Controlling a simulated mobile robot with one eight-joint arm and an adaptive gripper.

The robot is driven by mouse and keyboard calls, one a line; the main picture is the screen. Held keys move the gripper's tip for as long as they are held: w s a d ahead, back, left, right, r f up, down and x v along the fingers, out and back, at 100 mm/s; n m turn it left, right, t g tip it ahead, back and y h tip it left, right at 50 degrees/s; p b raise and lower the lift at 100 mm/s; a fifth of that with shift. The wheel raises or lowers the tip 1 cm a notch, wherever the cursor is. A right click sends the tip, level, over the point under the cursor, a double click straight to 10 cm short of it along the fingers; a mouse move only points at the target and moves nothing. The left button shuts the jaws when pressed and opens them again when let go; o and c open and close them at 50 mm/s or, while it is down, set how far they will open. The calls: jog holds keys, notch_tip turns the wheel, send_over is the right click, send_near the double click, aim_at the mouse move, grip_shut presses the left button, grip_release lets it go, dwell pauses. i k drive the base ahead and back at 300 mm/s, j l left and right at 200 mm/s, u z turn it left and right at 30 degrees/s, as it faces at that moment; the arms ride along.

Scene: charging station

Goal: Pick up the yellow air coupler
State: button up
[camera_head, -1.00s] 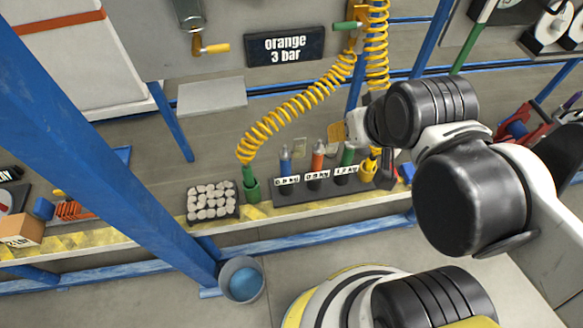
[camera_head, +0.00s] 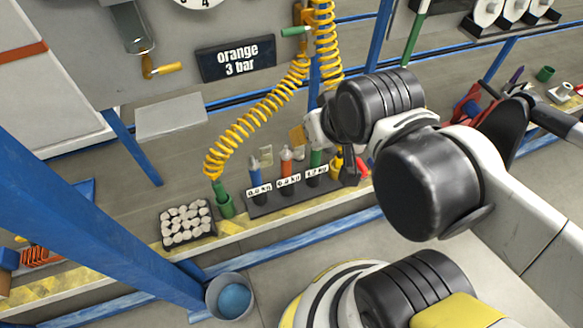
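The yellow air coupler (camera_head: 337,162) appears as a small yellow piece at the right end of a dark rack (camera_head: 262,207). It is partly hidden by my arm and gripper. My gripper (camera_head: 350,175) points down just right of it, with dark fingers. I cannot tell whether they touch it or whether they are open. A blue coupler (camera_head: 255,172), an orange-red one (camera_head: 286,164) and a green one (camera_head: 315,160) stand upright in the rack, left of the yellow piece.
A coiled yellow hose (camera_head: 262,118) hangs to a green holder (camera_head: 227,207) left of the rack. A tray of pale stones (camera_head: 187,241) sits farther left. A blue post (camera_head: 85,215) crosses the left foreground. A grey bucket (camera_head: 212,297) stands on the floor below.

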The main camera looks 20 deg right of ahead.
aim_at(338, 162)
jog(key=z, duration=0.75)
